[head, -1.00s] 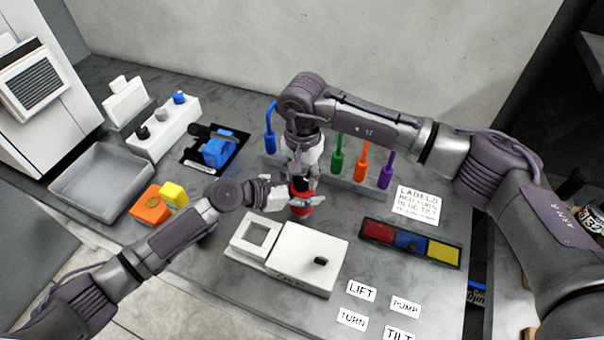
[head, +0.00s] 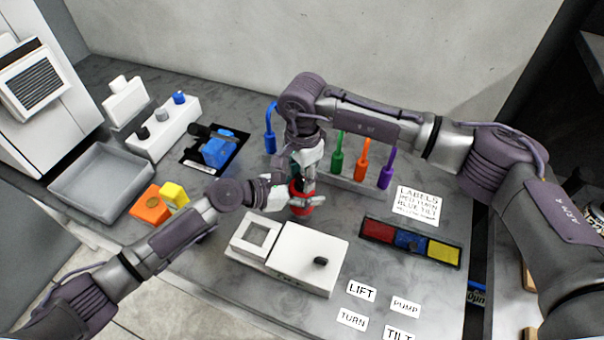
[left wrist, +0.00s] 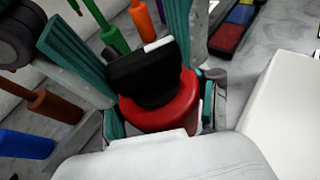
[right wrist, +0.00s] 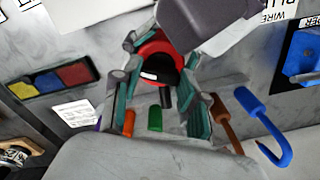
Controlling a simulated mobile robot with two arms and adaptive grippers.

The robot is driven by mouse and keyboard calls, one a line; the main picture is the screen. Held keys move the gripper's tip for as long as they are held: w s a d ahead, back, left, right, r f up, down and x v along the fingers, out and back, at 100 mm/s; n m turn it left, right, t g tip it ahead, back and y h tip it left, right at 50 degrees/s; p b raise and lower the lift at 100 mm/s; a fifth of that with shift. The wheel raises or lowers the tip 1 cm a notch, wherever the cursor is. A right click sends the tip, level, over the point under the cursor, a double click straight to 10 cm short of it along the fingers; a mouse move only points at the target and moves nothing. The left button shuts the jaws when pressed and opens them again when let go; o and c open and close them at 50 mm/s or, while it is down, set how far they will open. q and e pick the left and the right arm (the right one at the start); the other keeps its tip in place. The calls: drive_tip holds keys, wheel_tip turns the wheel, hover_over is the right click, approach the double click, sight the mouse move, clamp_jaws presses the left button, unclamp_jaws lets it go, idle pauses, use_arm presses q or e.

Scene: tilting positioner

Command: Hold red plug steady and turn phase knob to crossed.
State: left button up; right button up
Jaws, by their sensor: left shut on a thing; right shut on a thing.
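The red plug (head: 300,210) stands on the table, partly hidden by my grippers in the head view. It shows as a red ring in the left wrist view (left wrist: 165,112) and the right wrist view (right wrist: 152,46). The black phase knob (left wrist: 143,72) sits on top of it, with a white mark (right wrist: 148,76) on one end. My left gripper (head: 298,202) is shut around the red plug from the left side. My right gripper (head: 303,184) comes down from above and is shut on the black knob. The knob's setting cannot be read.
A white box (head: 312,250) with a small black knob stands just in front. A red, blue and yellow tray (head: 443,250) lies to the right, a grey bin (head: 75,197) and orange block (head: 150,205) to the left.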

drive_tip(key=m, duration=0.4)
drive_tip(key=shift+m, duration=0.4)
drive_tip(key=m, duration=0.3)
drive_tip(key=shift+m, duration=0.3)
drive_tip(key=m, duration=1.8)
drive_tip(key=shift+m, duration=1.8)
